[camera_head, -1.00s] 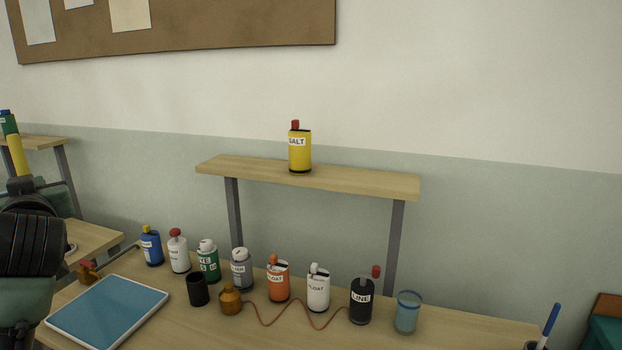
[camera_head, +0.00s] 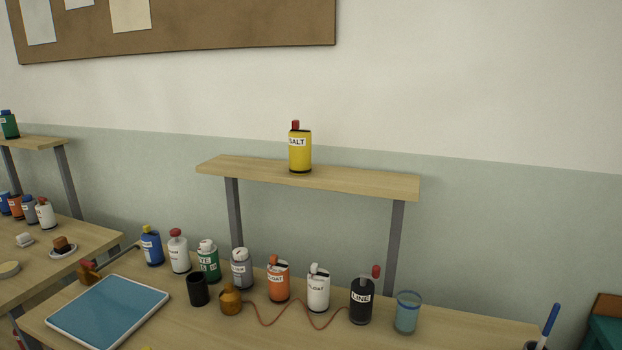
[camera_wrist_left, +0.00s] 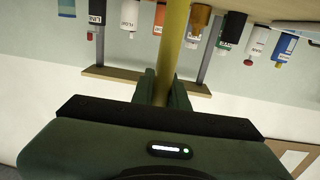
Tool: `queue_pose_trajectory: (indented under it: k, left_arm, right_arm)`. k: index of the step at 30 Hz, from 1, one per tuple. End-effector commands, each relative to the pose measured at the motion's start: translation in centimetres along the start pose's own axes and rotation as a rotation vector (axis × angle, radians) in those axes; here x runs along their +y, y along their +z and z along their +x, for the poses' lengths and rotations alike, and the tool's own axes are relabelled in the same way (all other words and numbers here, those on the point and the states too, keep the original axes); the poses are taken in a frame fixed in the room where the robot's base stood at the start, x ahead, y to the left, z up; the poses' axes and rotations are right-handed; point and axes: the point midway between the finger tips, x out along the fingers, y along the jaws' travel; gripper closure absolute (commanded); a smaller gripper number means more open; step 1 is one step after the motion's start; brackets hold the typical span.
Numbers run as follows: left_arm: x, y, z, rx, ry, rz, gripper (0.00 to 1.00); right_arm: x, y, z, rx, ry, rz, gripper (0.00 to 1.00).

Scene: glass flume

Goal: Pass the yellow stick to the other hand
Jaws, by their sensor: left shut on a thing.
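The yellow stick (camera_wrist_left: 172,40) runs up from between the fingers of my left gripper (camera_wrist_left: 163,88) in the left wrist view, which is upside down. My left gripper is shut on it. Its far end passes out of the top of that view. In the head view my left gripper is out of frame; a tiny yellow bit shows at the bottom edge, too little to identify for certain. My right gripper is in neither view.
The table holds a blue tray (camera_head: 108,311), a black cup (camera_head: 198,289), several labelled bottles, a wavy cord and a blue-rimmed glass (camera_head: 407,312). A raised shelf (camera_head: 340,181) carries a yellow SALT bottle (camera_head: 300,151). A second table (camera_head: 60,262) stands at left.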

Motion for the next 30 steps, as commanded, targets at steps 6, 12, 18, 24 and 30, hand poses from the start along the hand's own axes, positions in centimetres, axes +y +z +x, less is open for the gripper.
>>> queue_pose_trajectory:
  k: [6,12,18,24,30]
  left_arm:
    - [2.7,1.1,-1.1,0.006,0.027,-0.005,1.0]
    - [3.2,0.8,-0.6,0.008,-0.08,-0.007,1.0]
    - [3.8,0.2,0.0,0.008,-0.219,-0.01,1.0]
    - [4.2,-0.5,0.6,0.005,-0.341,-0.006,1.0]
    - [4.2,-0.7,0.8,0.002,-0.389,0.0,1.0]
  right_arm:
    - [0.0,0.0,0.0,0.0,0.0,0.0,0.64]
    - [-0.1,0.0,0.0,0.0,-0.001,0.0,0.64]
    - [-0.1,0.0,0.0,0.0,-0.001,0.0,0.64]
    - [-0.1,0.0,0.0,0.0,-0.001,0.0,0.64]
    - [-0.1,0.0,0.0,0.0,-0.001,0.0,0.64]
